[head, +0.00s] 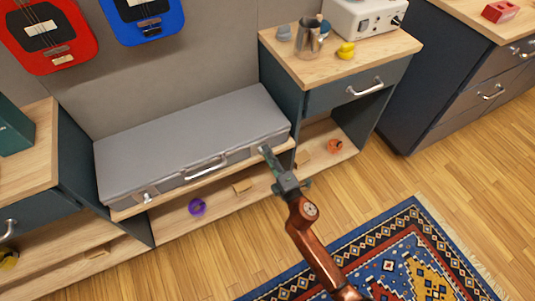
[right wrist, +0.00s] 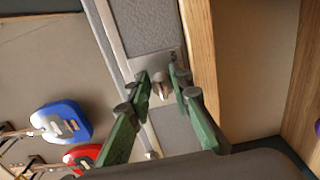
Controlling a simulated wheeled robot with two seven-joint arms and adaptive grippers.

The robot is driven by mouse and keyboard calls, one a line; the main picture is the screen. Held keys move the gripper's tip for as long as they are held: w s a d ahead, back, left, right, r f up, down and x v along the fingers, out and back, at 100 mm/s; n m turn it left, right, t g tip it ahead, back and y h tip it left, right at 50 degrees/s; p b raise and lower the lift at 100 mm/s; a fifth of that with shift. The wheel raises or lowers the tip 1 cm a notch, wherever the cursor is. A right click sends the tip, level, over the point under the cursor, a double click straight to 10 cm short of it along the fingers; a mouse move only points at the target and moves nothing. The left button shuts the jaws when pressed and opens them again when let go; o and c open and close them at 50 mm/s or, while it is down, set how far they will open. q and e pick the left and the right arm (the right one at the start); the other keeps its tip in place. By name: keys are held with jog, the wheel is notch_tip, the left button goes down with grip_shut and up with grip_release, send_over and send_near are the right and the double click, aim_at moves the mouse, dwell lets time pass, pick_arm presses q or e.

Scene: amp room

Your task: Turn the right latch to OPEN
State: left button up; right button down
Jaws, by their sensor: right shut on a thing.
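The grey case (head: 190,148) lies closed on the wooden shelf, its metal handle (head: 205,167) on the front. The left latch (head: 146,198) shows near its left end. My right gripper (head: 268,152) reaches the front of the case near its right end. In the right wrist view, its green fingers (right wrist: 158,82) are shut on the right latch (right wrist: 161,91), a small metal knob on a plate. In the head view the gripper hides this latch. I cannot read any marking beside it. My left gripper is not in view.
The case sits between a left cabinet (head: 45,150) and a right cabinet (head: 345,55) bearing a metal pitcher (head: 309,40). A purple ring (head: 197,207) and an orange object (head: 335,146) lie on the lower shelf. A patterned rug (head: 395,262) covers floor in front.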

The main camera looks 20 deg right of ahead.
jog(key=shift+f, duration=0.15)
dwell(0.3)
jog(key=c, duration=1.8)
grip_release()
jog(key=shift+o, duration=0.2)
jog(key=s, duration=1.2)
jog(key=shift+d, duration=0.2)
